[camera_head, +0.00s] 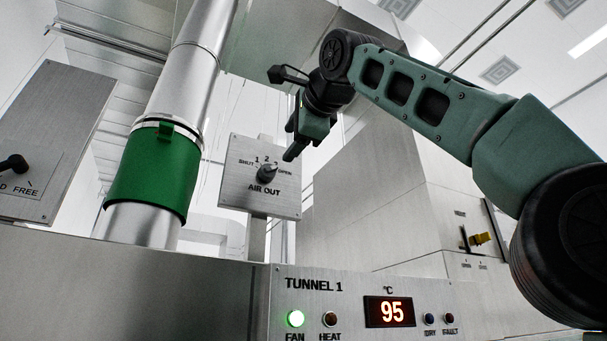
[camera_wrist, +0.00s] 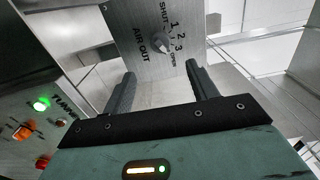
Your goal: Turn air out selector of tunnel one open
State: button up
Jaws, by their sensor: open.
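My gripper (camera_head: 292,143) is open and empty, up and to the right of the knob in the head view. In the wrist view my two fingers (camera_wrist: 160,74) point toward the plate, with the knob beyond the gap between them. No contact with the knob shows.
The tunnel 1 panel (camera_head: 360,280) below has a lit green fan lamp and a display reading 95. A metal duct with a green collar (camera_head: 150,172) stands left of the plate. Another switch plate (camera_head: 50,130) is farther left.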

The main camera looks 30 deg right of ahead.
jog(key=s, duration=0.5)
jog(key=shift+b, duration=0.35)
